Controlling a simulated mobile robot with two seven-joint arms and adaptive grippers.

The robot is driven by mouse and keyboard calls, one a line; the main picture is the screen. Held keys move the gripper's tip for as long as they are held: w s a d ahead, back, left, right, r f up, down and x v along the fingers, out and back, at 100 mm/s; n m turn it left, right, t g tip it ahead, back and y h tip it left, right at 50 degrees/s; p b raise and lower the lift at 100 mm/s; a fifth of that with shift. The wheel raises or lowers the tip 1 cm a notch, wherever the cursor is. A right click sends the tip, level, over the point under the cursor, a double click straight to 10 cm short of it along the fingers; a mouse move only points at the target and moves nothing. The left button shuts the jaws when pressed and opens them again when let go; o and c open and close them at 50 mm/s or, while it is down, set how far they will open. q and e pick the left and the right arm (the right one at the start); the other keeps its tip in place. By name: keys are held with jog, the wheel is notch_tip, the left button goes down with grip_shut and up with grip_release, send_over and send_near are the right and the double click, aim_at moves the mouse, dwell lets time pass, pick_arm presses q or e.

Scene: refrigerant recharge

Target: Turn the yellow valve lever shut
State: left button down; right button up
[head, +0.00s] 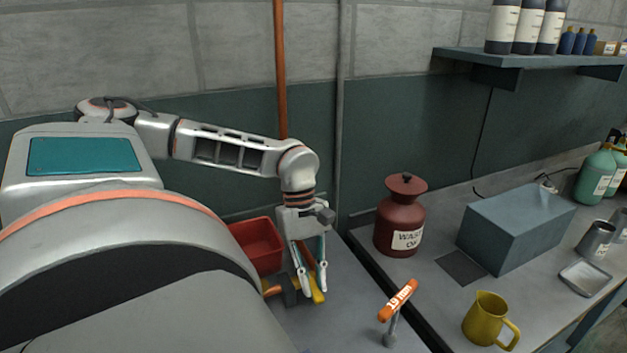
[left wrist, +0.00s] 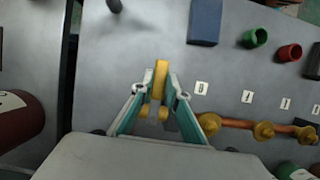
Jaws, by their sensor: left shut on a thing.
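The yellow valve lever (head: 318,290) stands beside a dark valve body (head: 290,291) on the grey bench in the head view. My left gripper (head: 313,288) reaches down over it from above. In the left wrist view the lever (left wrist: 161,72) lies between the two fingertips of my left gripper (left wrist: 160,82), pointing away from the palm. The fingers are shut on it, one on each side. The valve body under the lever is mostly hidden by the gripper in that view. My right gripper is not in view.
A copper pipe with brass fittings (left wrist: 240,123) and white tags runs right of the gripper. A red bin (head: 258,246) stands behind. An orange "19 mm" handled tool (head: 398,300), a red waste-oil can (head: 400,220) and a yellow jug (head: 486,320) stand to the right.

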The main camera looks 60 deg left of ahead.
pick_arm(q)
jog(key=c, duration=2)
grip_release()
jog(key=shift+o, duration=0.2)
jog(key=shift+s, duration=0.1)
jog(key=v, duration=1.2)
